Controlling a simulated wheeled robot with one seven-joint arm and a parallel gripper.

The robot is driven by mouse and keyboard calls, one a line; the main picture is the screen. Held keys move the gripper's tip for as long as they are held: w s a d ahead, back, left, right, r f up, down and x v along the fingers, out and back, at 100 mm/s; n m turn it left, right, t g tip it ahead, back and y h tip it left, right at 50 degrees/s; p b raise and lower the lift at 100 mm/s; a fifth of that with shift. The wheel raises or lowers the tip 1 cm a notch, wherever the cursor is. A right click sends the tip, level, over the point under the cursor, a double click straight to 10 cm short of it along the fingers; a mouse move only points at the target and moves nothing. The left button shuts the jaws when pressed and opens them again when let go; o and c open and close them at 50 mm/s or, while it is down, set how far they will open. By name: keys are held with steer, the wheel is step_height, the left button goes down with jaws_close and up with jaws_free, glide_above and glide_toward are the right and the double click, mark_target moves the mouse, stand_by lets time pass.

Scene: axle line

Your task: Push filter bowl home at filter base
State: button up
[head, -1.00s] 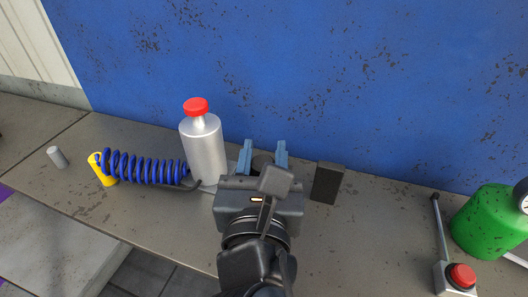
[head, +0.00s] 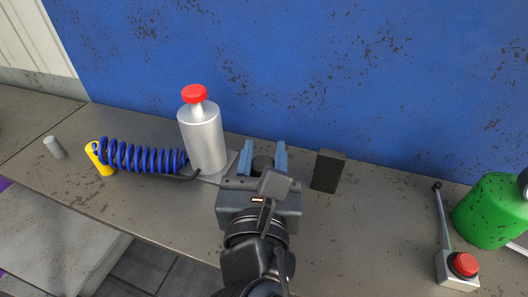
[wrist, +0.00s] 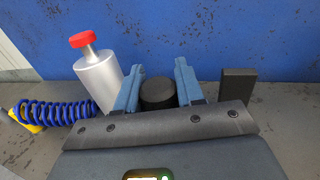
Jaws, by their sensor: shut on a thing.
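My gripper (head: 263,158) is low over the workbench, with its two blue fingers on either side of a dark round piece, which I take to be the filter bowl (head: 262,163). In the wrist view the fingers (wrist: 158,84) flank this black cylinder (wrist: 158,95), whose flat top faces up. The fingers look closed on its sides. Its lower end is hidden by my gripper, so I cannot tell whether it touches anything below. A grey plate (head: 229,166) shows just left of the fingers. I cannot tell whether it belongs to the filter base, which I cannot clearly make out.
A silver bottle with a red cap (head: 203,137) stands close left of my gripper. A black block (head: 328,171) stands close right. A blue coiled hose (head: 145,158) and yellow piece lie left. A red button box (head: 457,270) and green tank (head: 490,210) are right. A blue wall stands behind.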

steer(key=shift+f+b, duration=0.4)
steer(key=shift+f, duration=0.5)
steer(key=shift+f, duration=0.35)
steer(key=shift+f+b, duration=0.35)
steer(key=shift+f, duration=0.15)
steer(key=o, duration=1.2)
steer(key=shift+s+a+b, duration=0.2)
steer(key=shift+s+b, duration=0.05)
steer(key=shift+s, duration=1.7)
steer(key=shift+s+a+b, duration=0.15)
steer(key=shift+s+b, duration=0.05)
steer(key=shift+s, duration=1.75)
